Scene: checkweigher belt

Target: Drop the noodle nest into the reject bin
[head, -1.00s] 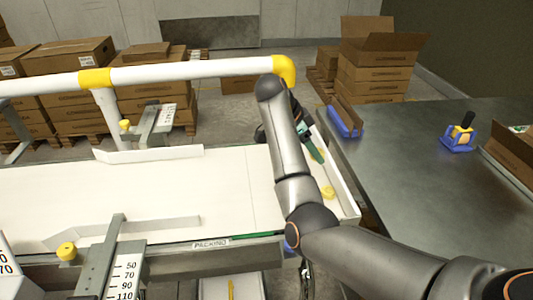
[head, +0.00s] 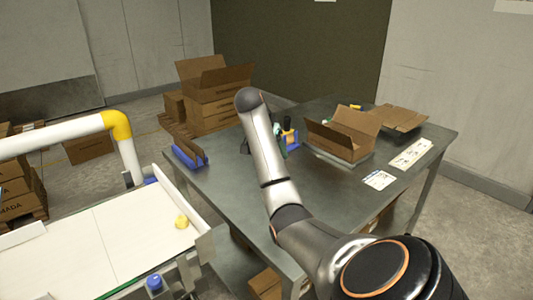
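A small yellow rounded piece, which looks like the noodle nest (head: 181,221), lies on the white belt (head: 130,233) near its right end, beside the low side wall. My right arm reaches in from the lower right, over the grey table. Its gripper (head: 279,141) is mostly hidden behind my own arm; only dark and teal bits show beside the link, so I cannot tell whether it is open or holds anything. It is well apart from the yellow piece. My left gripper is out of view. I cannot make out a reject bin.
A white rail with a yellow elbow (head: 117,124) stands at the belt's far side.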

